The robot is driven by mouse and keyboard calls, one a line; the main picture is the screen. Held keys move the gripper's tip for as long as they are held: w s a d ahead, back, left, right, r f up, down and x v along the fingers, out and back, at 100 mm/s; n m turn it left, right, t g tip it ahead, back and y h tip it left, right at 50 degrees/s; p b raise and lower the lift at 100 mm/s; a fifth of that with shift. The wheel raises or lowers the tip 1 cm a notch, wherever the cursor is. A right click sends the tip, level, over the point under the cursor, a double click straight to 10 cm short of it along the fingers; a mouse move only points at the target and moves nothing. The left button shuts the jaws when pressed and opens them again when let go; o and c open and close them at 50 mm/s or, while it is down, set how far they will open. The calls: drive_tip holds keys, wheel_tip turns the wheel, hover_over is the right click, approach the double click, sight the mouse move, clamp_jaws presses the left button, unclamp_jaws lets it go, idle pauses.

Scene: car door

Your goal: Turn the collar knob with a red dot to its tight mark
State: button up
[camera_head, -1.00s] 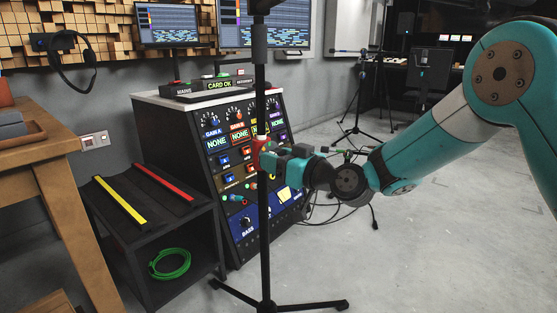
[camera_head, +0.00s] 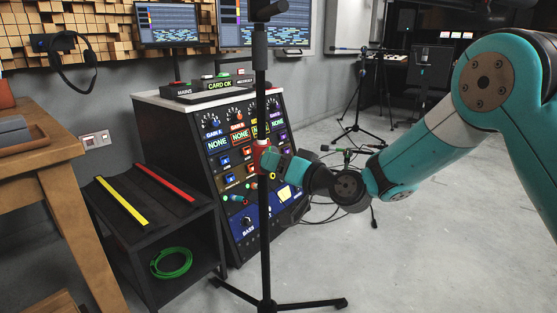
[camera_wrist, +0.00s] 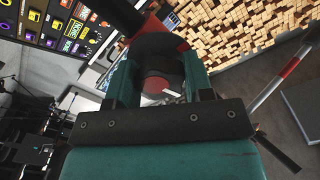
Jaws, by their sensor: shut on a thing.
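A black microphone stand (camera_head: 264,220) rises upright in the middle of the head view, with a red collar (camera_head: 261,146) partway up its pole. My gripper (camera_head: 269,160) reaches in from the right at the collar's height. In the wrist view, my gripper (camera_wrist: 163,84) has its two teal fingers on either side of the dark collar knob (camera_wrist: 156,64), shut on it. A dull red face with a white line (camera_wrist: 172,92) shows between the fingers. The red dot and the tight mark cannot be made out, and my fingers hide the knob in the head view.
A mixing console (camera_head: 180,140) with lit knobs and labels stands close behind the pole. A black shelf (camera_head: 150,225) with yellow and red strips and a green cable coil (camera_head: 171,262) is at left, beside a wooden table (camera_head: 50,165). Open floor lies at right.

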drive_tip(key=shift+s+m+p, duration=0.1)
drive_tip(key=shift+m+p, duration=0.45)
drive_tip(key=shift+m, duration=0.65)
drive_tip(key=o, duration=0.9)
drive_tip(key=b+v, duration=0.5)
drive_tip(key=v, duration=1.2)
drive_tip(key=shift+s+d, duration=0.15)
drive_tip(key=shift+d, duration=0.05)
